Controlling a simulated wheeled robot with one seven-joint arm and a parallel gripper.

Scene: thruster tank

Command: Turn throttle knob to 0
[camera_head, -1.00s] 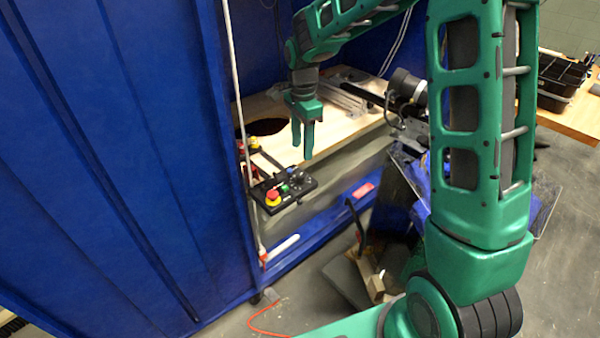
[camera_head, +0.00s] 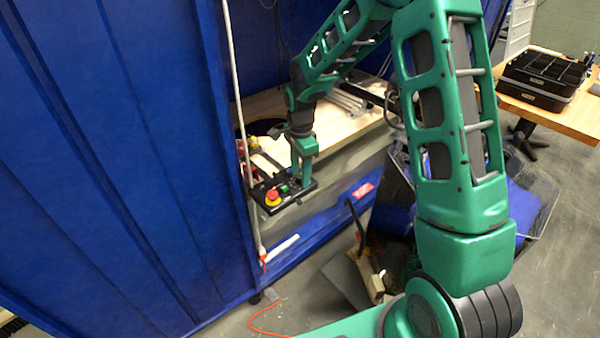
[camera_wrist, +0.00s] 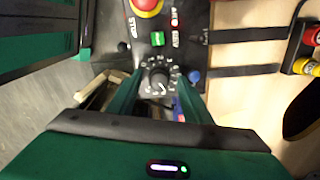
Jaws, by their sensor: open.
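The black control panel (camera_head: 264,193) sits at the edge of the wooden surface in the blue tank frame. In the wrist view the black throttle knob (camera_wrist: 158,78) stands on the panel (camera_wrist: 190,50) with white marks around it. My gripper (camera_wrist: 158,84) is open, its two green fingers on either side of the knob. I cannot tell whether they touch it. In the head view my gripper (camera_head: 301,182) is over the right part of the panel and hides the knob. A red and yellow stop button (camera_head: 273,197) and a green button (camera_wrist: 157,39) are near the knob.
A small blue knob (camera_wrist: 194,76) is close beside the right finger. Red and yellow parts (camera_wrist: 305,66) lie farther right. The blue tank wall (camera_head: 110,150) stands left of the panel. A black tray (camera_head: 545,75) is on a far table.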

